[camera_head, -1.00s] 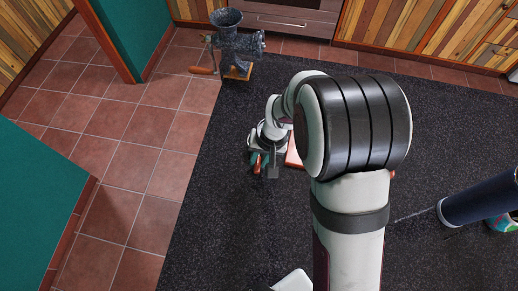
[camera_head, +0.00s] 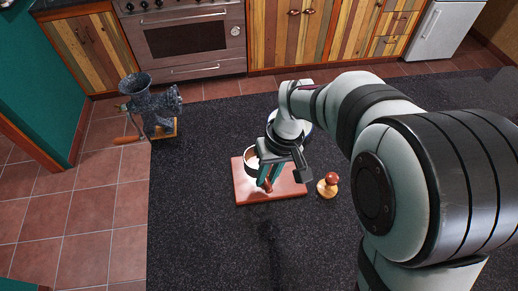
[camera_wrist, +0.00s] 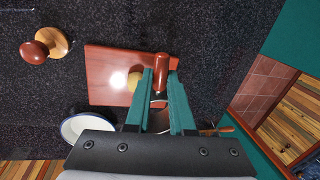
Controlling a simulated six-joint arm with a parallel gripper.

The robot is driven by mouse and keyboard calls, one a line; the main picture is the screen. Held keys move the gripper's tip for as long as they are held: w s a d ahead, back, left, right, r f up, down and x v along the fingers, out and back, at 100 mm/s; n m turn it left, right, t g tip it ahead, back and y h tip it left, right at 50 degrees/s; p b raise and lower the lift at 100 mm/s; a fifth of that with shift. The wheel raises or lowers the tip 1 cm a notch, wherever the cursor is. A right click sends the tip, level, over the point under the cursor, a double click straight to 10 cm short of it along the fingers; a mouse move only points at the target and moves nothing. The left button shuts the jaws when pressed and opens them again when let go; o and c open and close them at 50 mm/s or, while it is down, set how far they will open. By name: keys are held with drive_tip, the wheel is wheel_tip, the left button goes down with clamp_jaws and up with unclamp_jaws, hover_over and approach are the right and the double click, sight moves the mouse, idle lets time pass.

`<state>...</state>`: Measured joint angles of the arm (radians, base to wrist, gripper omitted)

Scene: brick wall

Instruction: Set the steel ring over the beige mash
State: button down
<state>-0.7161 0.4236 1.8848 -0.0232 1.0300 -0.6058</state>
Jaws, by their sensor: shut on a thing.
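My gripper (camera_head: 268,182) is shut on the steel ring (camera_head: 251,161), near its red-brown handle (camera_wrist: 161,68), which sticks out beyond the fingertips. The ring is held over the left part of the red board (camera_head: 283,192). In the wrist view my gripper (camera_wrist: 165,75) points toward the board, and only a shiny part of the ring shows between the teal fingers. The beige mash (camera_wrist: 134,81) is a small pale mound on the board, just left of the fingers in the wrist view. In the head view I cannot make out the mash; the ring and gripper cover that area.
A wooden press with a red-brown knob (camera_head: 328,184) stands right of the board. A white, blue-rimmed bowl (camera_wrist: 88,128) is partly hidden behind my arm in the head view. A dark grinder (camera_head: 150,105) stands at the left. The dark mat (camera_head: 205,225) is clear in front.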

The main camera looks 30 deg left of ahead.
drive_tip(key=shift+w+d+f, duration=0.1)
drive_tip(key=shift+w+f, duration=0.35)
drive_tip(key=shift+f, duration=0.45)
drive_tip(key=shift+w+d+f, duration=0.1)
drive_tip(key=shift+w+f, duration=0.3)
drive_tip(key=shift+f, duration=0.45)
drive_tip(key=shift+w+d+f, duration=0.1)
drive_tip(key=shift+w+f, duration=0.35)
drive_tip(key=shift+f, duration=0.45)
drive_tip(key=shift+f, duration=2.15)
idle(1.6)
drive_tip(key=shift+c, duration=1.5)
unclamp_jaws()
wheel_tip(320, 180, up, 7)
